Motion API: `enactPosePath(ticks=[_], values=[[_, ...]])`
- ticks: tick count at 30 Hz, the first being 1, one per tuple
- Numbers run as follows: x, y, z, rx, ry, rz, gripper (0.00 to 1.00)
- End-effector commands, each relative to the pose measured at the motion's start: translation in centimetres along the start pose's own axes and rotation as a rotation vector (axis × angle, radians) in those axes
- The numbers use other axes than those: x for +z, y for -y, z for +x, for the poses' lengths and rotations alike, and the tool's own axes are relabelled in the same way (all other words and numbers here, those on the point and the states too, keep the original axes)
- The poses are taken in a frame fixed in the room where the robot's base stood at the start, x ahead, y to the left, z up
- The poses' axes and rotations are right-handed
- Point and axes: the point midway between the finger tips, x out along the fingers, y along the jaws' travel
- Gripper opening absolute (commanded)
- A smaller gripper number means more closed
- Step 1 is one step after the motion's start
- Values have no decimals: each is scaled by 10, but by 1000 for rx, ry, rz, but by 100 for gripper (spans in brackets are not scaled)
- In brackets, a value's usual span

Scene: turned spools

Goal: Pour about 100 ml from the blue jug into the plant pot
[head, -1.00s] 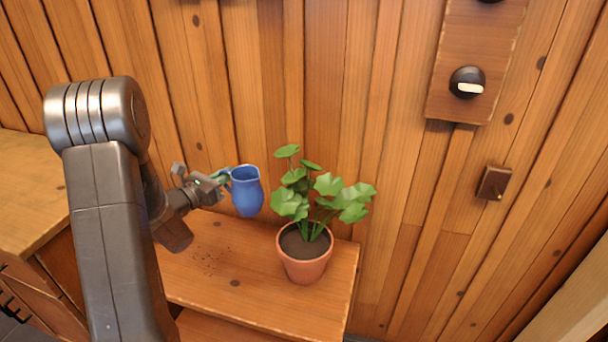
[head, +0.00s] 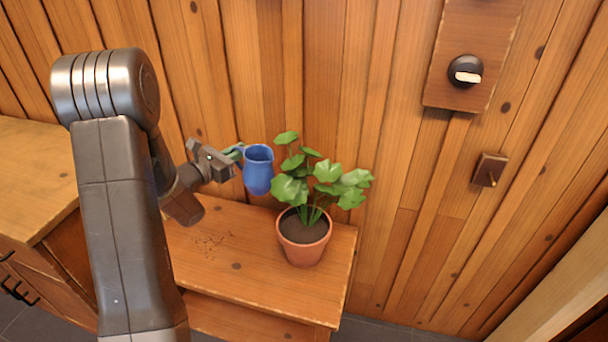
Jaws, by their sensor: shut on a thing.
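The blue jug (head: 258,172) is held in the air above the wooden bench, just left of the plant. It is close to upright, and I cannot see what is inside. My gripper (head: 236,157) is shut on the jug at its handle side, on the left. The plant pot (head: 304,247) is terracotta with dark soil and a leafy green plant (head: 320,180). It stands on the right part of the bench. The jug is higher than the pot's rim and beside the leaves. Whether it touches them I cannot tell.
The wooden bench (head: 250,275) has dark specks left of the pot and free room at its front. A plank wall stands close behind. A panel with a knob (head: 465,71) and a small wooden switch block (head: 489,169) are at right. A cabinet (head: 35,190) is at left.

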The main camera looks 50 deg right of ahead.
Motion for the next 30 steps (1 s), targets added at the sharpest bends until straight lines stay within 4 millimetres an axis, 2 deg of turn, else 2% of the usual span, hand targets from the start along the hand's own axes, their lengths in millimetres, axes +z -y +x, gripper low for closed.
enactPosePath(ticks=[1,30], values=[[8,2,0,0,-1,27,0],[90,64,9,9,-101,648,0]])
